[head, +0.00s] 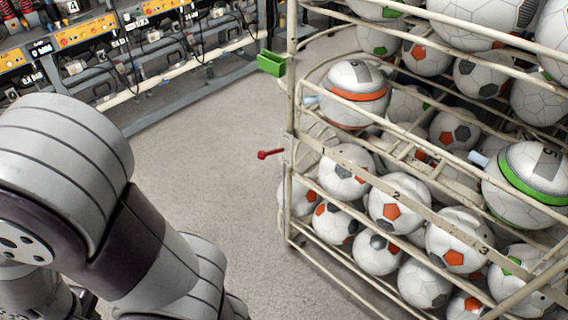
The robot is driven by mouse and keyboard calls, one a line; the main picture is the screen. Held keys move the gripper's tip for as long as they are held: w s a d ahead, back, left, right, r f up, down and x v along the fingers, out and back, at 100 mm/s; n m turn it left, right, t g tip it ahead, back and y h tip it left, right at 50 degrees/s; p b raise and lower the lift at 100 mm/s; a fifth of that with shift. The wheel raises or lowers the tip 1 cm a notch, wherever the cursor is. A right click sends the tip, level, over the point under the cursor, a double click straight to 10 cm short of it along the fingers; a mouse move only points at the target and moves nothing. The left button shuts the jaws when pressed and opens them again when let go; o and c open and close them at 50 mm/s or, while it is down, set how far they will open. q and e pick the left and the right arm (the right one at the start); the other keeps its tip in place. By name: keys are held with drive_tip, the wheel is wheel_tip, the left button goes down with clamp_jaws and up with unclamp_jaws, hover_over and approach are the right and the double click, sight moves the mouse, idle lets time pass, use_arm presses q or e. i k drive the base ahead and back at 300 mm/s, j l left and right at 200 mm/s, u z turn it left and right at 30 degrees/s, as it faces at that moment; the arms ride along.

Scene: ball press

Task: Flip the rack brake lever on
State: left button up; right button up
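The rack (288,200) is a cream metal frame of bars filled with soccer balls, on the right of the head view. A small red lever (270,154) sticks out to the left from the rack's left corner post, about halfway up. It looks close to level, with its round knob at the left end. My grey arm fills the lower left of the view, apart from the lever. Neither of my grippers is in view.
A workbench (170,74) with orange-labelled equipment stands at the back left. The concrete floor (215,140) between bench and rack is clear.

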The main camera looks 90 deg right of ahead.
sight(262, 154)
drive_tip(key=z, duration=2.8)
drive_tip(key=i+j+z, duration=0.15)
drive_tip(key=i, duration=0.4)
drive_tip(key=i+j+z, duration=0.15)
drive_tip(key=i+j, duration=0.15)
drive_tip(key=i, duration=0.2)
